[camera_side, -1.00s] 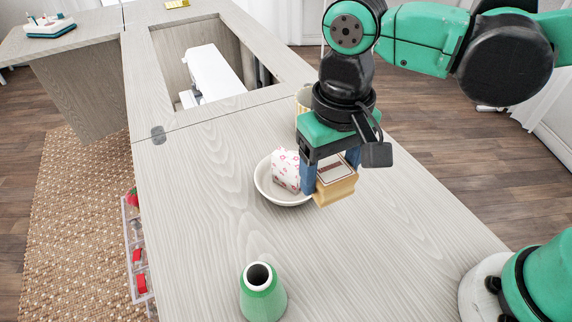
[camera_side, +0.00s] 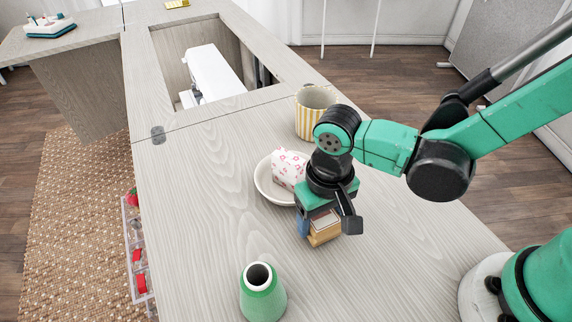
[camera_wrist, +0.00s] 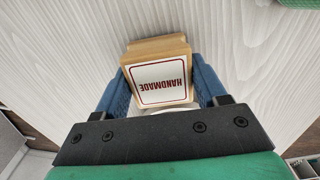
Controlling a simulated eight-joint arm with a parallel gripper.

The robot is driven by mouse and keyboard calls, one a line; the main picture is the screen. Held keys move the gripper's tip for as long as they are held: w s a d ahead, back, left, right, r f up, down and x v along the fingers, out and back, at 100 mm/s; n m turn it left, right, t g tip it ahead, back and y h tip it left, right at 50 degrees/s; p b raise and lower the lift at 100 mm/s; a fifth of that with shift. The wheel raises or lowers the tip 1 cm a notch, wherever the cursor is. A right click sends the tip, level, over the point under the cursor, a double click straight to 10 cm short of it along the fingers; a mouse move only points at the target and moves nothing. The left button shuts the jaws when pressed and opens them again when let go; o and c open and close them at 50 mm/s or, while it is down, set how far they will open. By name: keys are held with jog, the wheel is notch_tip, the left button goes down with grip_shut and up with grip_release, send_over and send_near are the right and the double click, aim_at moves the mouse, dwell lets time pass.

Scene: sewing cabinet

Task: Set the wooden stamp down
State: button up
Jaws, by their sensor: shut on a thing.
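The wooden stamp (camera_side: 324,236) is a tan block with a white, red-bordered label reading "HANDMADE", which shows clearly in the wrist view (camera_wrist: 161,83). My gripper (camera_side: 316,226) is shut on it, with one blue finger on each side, as the wrist view also shows (camera_wrist: 163,88). The stamp is close to the grey wood tabletop (camera_side: 200,220), in front of the bowl. I cannot tell whether its underside touches the top.
A yellow-striped cup (camera_side: 309,118) stands farther back. A green cone (camera_side: 262,296) stands at the front. The tabletop left of the bowl is clear.

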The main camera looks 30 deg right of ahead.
aim_at(322, 216)
jog(key=o, duration=1.3)
jog(key=shift+f, duration=0.1)
notch_tip(322, 216, up, 12)
jog(key=w+d+t+y, duration=0.1)
jog(key=w+d+t, duration=0.1)
jog(key=d, duration=0.6)
jog(key=shift+d+r+t, duration=0.2)
jog(key=shift+r+t, duration=0.15)
jog(key=shift+t, duration=0.25)
jog(key=d+t, duration=0.2)
jog(key=d, duration=0.2)
jog(key=d+t+h, duration=0.1)
jog(key=d+t, duration=0.1)
jog(key=d, duration=0.2)
jog(key=shift+w+d+f, duration=0.1)
jog(key=shift+f, duration=0.05)
jog(key=c, duration=0.4)
